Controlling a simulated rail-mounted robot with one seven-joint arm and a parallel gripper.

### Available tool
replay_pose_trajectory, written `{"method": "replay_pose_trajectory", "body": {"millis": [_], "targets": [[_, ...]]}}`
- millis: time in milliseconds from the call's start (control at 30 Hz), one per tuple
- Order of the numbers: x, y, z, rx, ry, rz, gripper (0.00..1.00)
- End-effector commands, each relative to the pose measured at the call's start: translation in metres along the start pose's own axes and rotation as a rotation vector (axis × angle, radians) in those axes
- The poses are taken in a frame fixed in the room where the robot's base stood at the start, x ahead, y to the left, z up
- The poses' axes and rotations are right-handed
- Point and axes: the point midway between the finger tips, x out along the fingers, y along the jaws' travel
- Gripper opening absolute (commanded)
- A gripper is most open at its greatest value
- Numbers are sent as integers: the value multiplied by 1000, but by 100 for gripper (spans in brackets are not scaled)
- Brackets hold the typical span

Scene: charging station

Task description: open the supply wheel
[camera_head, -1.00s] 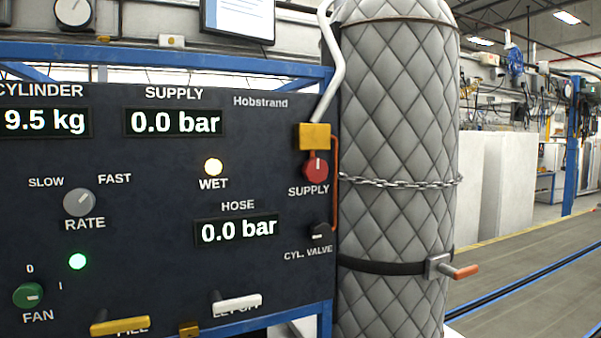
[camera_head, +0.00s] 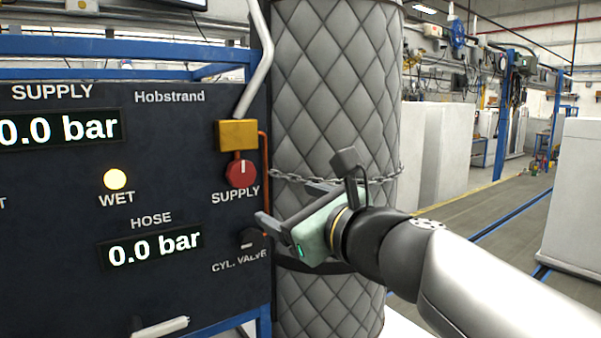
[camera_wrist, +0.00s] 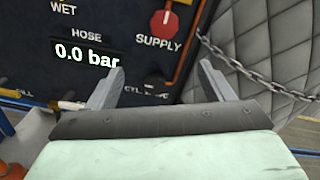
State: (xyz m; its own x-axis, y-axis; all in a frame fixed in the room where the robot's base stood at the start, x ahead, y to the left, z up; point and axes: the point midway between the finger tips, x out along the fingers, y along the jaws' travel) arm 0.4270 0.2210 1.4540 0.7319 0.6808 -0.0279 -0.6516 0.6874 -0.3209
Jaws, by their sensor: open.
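The red supply wheel (camera_head: 241,173) sits on the dark panel below a yellow block, above its SUPPLY label. Its white mark points up. In the wrist view the wheel (camera_wrist: 165,24) is at the top, beyond the fingertips. My gripper (camera_head: 285,208) is open and empty, to the right of and a little below the wheel, in front of the padded cylinder's left side. In the wrist view its two fingers (camera_wrist: 160,78) stand apart with the panel behind them. The supply display (camera_head: 60,127) reads 0.0 bar.
The black cylinder valve knob (camera_head: 250,238) is below the wheel, close to my fingers. An orange pipe (camera_head: 264,160) runs down the panel's right edge. A chain (camera_head: 390,176) crosses the quilted cylinder (camera_head: 335,80). The WET lamp (camera_head: 115,179) is lit.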

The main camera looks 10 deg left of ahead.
Motion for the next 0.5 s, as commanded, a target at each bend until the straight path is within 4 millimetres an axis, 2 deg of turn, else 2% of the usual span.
{"method": "replay_pose_trajectory", "body": {"millis": [67,233,500], "targets": [[2,-3,10,54,-21,-13,75],[18,-4,12,71,-25,-14,75],[75,-4,12,70,-23,-13,75]]}}
